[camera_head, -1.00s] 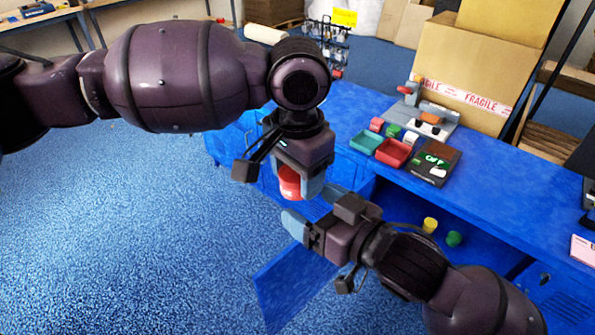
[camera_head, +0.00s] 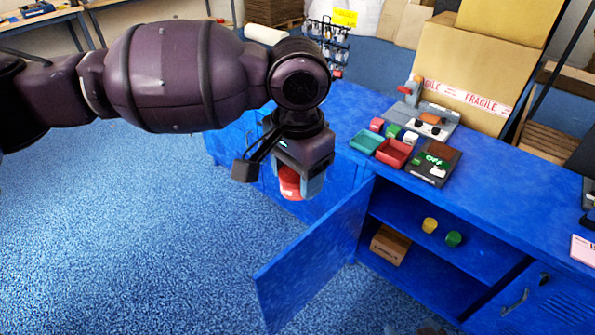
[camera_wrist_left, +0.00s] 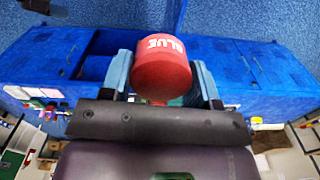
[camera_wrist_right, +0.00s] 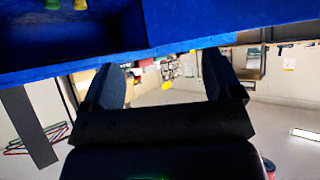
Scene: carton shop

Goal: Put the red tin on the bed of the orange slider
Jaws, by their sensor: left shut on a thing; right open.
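My left gripper (camera_head: 295,192) is shut on the red tin (camera_head: 289,181) and holds it in the air in front of the blue bench.
On the bench are a teal tray (camera_head: 366,141), a red tray (camera_head: 394,153), a dark board (camera_head: 434,162) and several small blocks. A cabinet door (camera_head: 315,255) stands open. Inside are a yellow tin (camera_head: 430,225), a green tin (camera_head: 453,239) and a cardboard box (camera_head: 390,245). Large cartons (camera_head: 460,65) stand behind.

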